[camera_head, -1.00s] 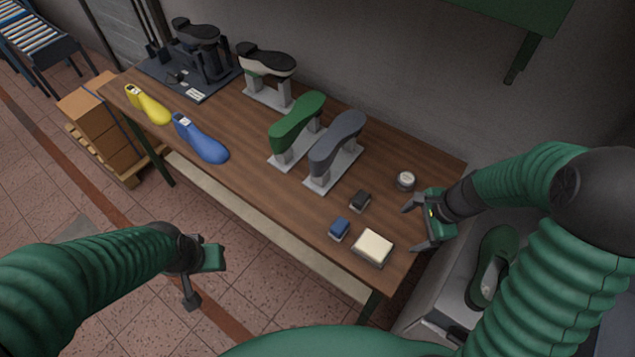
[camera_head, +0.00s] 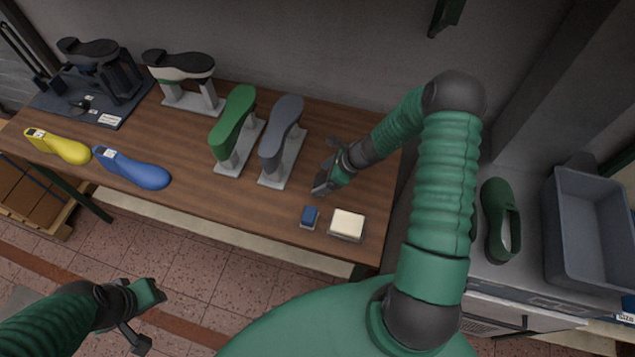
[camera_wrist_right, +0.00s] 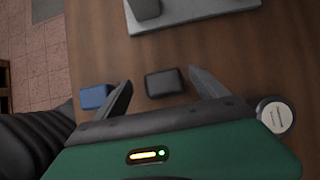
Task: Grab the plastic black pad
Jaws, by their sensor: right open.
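The black pad (camera_wrist_right: 164,83) is a small dark block on the wooden table. In the right wrist view it lies between the two fingers of my right gripper (camera_wrist_right: 161,79), with gaps on both sides. My right gripper (camera_head: 323,167) is open and empty. In the head view it is low over the table, right of the grey shoe form, and hides the pad. My left gripper (camera_head: 140,316) is over the floor in front of the table, away from the pad; its jaw opening is unclear.
A blue block (camera_head: 310,216) and a cream pad (camera_head: 347,224) lie nearer the table's front edge. A grey shoe form (camera_head: 282,128) and a green one (camera_head: 233,120) stand on plates to the left. A round tin (camera_wrist_right: 276,116) is beside my right finger.

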